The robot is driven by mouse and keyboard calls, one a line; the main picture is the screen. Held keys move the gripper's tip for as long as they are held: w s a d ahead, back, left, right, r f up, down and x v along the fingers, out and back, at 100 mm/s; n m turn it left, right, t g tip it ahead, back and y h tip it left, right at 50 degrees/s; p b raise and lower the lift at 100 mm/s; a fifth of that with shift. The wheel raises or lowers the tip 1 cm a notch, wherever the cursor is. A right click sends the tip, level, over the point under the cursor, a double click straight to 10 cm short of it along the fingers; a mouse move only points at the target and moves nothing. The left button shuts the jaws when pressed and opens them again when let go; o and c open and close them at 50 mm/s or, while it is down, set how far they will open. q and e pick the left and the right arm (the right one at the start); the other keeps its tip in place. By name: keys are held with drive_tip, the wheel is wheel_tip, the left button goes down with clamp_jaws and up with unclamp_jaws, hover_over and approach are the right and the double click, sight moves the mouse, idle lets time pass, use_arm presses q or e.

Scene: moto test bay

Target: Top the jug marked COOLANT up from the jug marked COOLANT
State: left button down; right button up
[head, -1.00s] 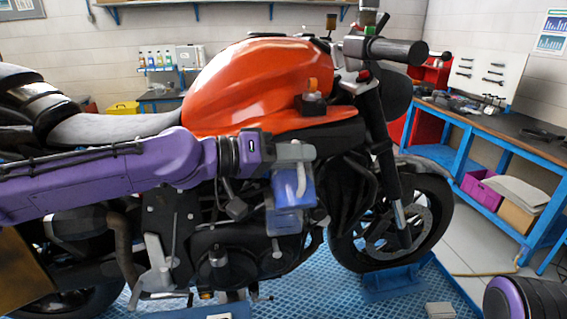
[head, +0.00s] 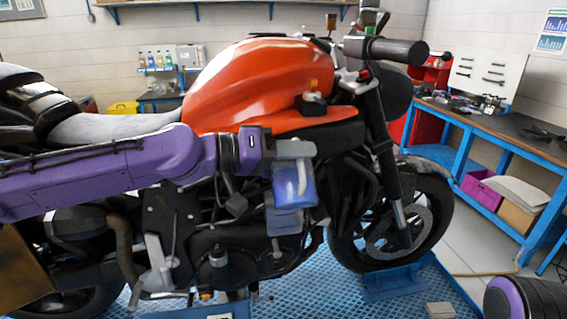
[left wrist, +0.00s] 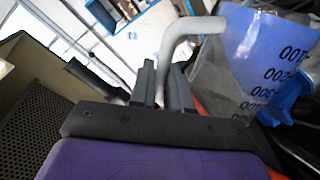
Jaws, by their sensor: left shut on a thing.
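My left gripper (head: 296,150) is shut on the handle of a clear jug (head: 296,186) with blue liquid in it. The jug hangs tilted in front of the motorcycle's engine side. In the left wrist view the dark fingers (left wrist: 160,88) close around the pale handle, and the jug (left wrist: 268,50) shows scale numbers and blue inside. A second pale bluish container (head: 285,222) shows just below the held jug, partly covered by it. I cannot read a COOLANT mark on either one. My right gripper is not in view.
The orange motorcycle (head: 250,85) fills the middle, very close behind the jug. A blue grated platform (head: 330,295) lies under it. A blue workbench (head: 480,125) with tools stands at the right. Clear floor (head: 480,225) lies between bench and front wheel.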

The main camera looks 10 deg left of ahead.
sight(294, 137)
use_arm(q)
drive_tip(key=shift+w+a+r+n+g, duration=0.25)
drive_tip(key=shift+w+r+n, duration=0.4)
drive_tip(key=shift+r, duration=0.2)
drive_tip(key=shift+w+a+r+n+g, duration=0.15)
drive_tip(key=shift+w+a+r+n, duration=0.1)
drive_tip(key=shift+w+r+n, duration=0.4)
idle(6.4)
